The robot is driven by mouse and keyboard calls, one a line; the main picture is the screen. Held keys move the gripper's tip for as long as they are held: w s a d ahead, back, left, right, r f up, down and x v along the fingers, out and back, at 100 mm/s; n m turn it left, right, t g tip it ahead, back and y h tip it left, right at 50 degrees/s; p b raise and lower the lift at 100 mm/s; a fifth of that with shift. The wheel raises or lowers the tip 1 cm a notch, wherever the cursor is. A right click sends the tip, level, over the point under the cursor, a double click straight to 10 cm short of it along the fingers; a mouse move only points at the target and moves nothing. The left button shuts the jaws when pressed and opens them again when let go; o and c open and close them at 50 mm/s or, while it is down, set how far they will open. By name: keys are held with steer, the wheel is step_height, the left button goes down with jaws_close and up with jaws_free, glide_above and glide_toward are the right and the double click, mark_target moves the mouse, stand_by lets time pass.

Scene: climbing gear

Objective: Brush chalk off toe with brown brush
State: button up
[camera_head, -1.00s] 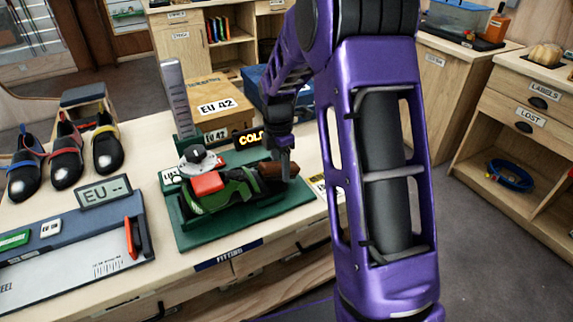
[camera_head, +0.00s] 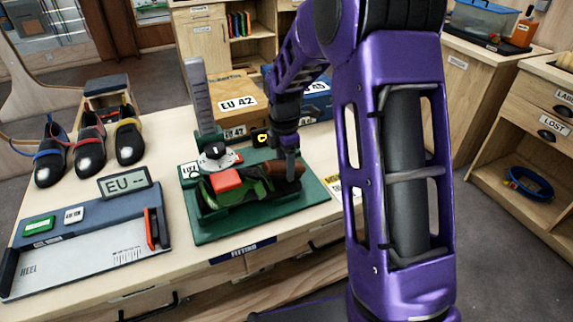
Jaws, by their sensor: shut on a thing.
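A green and black shoe (camera_head: 245,192) lies on its side or low on a green board (camera_head: 215,229), with a red block (camera_head: 227,180) against it. My gripper (camera_head: 290,172) points down over the shoe's right end and is shut on a brown thing, apparently the brown brush (camera_head: 283,168). The brush lies at or just above the toe end and hides most of it. I cannot tell whether the bristles touch the shoe, and no chalk is clearly visible.
A grey upright scale (camera_head: 200,95) and a cardboard EU 42 box (camera_head: 225,95) stand behind the board. Several dark shoes (camera_head: 90,150) stand at left, behind a measuring device (camera_head: 95,248). My purple arm fills the right side of the bench view.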

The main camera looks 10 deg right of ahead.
steer(key=shift+w+d+r+p, duration=0.1)
steer(key=shift+d+r+p, duration=0.25)
steer(key=shift+r+p, duration=0.45)
steer(key=shift+w+d+r+p, duration=0.1)
steer(key=shift+d+r+p, duration=0.35)
steer(key=shift+r, duration=0.55)
steer(key=shift+w+d+r+p, duration=0.1)
steer(key=shift+d+r+p, duration=0.15)
steer(key=shift+r+p, duration=0.6)
steer(key=shift+r, duration=0.1)
steer(key=shift+d+r+p, duration=0.25)
steer(key=shift+r+p, duration=0.3)
steer(key=shift+r, duration=0.2)
steer(key=shift+d+r+p, duration=0.25)
steer(key=shift+r+p, duration=0.25)
steer(key=shift+r, duration=0.2)
steer(key=shift+f, duration=0.1)
steer(key=shift+s+a+f+b, duration=0.1)
steer(key=shift+a+f+b, duration=0.5)
steer(key=shift+f, duration=0.5)
steer(key=shift+s+a+f+b, duration=0.1)
steer(key=shift+a+f+b, duration=0.25)
steer(key=shift+f+b, duration=0.65)
steer(key=shift+s+a+f+b, duration=0.1)
steer(key=shift+a+f+b, duration=0.45)
steer(key=shift+f, duration=0.7)
steer(key=shift+a+f+b, duration=0.2)
steer(key=shift+f+b, duration=0.25)
steer(key=shift+f, duration=0.25)
